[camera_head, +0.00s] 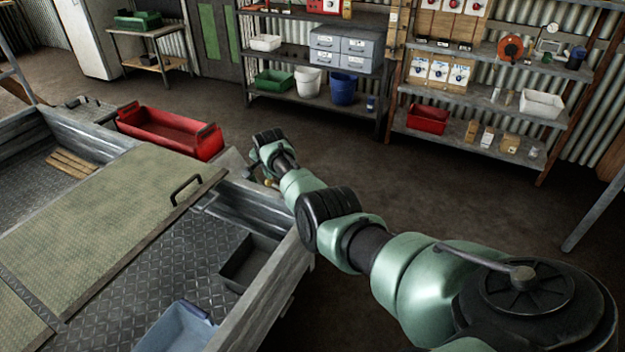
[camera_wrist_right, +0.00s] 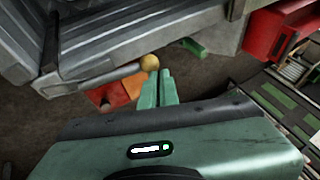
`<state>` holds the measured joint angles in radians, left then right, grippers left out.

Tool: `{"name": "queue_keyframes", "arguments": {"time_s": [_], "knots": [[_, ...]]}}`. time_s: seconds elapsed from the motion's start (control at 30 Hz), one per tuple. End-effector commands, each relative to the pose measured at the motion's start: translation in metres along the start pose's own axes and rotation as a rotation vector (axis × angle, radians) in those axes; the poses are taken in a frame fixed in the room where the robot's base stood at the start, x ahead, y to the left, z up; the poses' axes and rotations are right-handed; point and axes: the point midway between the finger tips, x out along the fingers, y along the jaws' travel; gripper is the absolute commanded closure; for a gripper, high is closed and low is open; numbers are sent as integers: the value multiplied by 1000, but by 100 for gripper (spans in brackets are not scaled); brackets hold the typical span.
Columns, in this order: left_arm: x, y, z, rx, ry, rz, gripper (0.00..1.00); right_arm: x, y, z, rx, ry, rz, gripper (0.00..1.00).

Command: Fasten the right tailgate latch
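The latch shows in the right wrist view as a grey metal lever (camera_wrist_right: 95,82) ending in a round yellow knob (camera_wrist_right: 149,62). It lies along the ribbed grey metal side of the trailer bed (camera_wrist_right: 100,35). My right gripper (camera_wrist_right: 160,76) has its two green fingers together, with only a thin line between them. The fingertips are right beside the knob; I cannot tell whether they touch it. In the head view my right arm reaches to the far right corner of the bed, where the right gripper (camera_head: 255,174) is small and partly hidden. My left gripper is not in view.
A red tray (camera_head: 172,138) lies just beyond the bed. A green panel with a black handle (camera_head: 185,189) spans the bed. A black box (camera_head: 247,262) and a blue bin (camera_head: 178,328) are inside. Loaded shelves (camera_head: 480,100) line the back wall; the floor before them is clear.

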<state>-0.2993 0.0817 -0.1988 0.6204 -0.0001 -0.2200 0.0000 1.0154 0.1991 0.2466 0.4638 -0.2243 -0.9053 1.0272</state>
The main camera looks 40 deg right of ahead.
Motion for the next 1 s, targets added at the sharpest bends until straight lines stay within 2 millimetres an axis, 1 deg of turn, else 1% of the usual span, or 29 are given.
{"name": "queue_keyframes", "arguments": {"time_s": [0.03, 0.13, 0.27, 0.47, 0.53, 0.63, 1.0], "knots": [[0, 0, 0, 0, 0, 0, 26, 2, 2, 3, -1, -4, 3, 100], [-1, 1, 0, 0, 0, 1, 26, 1, 2, 2, 0, -5, 3, 100], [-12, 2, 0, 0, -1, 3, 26, -8, -1, -6, 0, -3, 2, 100], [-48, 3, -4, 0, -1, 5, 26, -39, -8, -36, 0, 1, -1, 100], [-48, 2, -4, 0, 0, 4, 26, -44, -8, -32, -3, 1, -3, 100], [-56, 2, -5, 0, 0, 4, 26, -59, -12, -31, -2, 1, -4, 100], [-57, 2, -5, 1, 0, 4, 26, -113, -23, -30, -1, 2, -5, 100]]}}
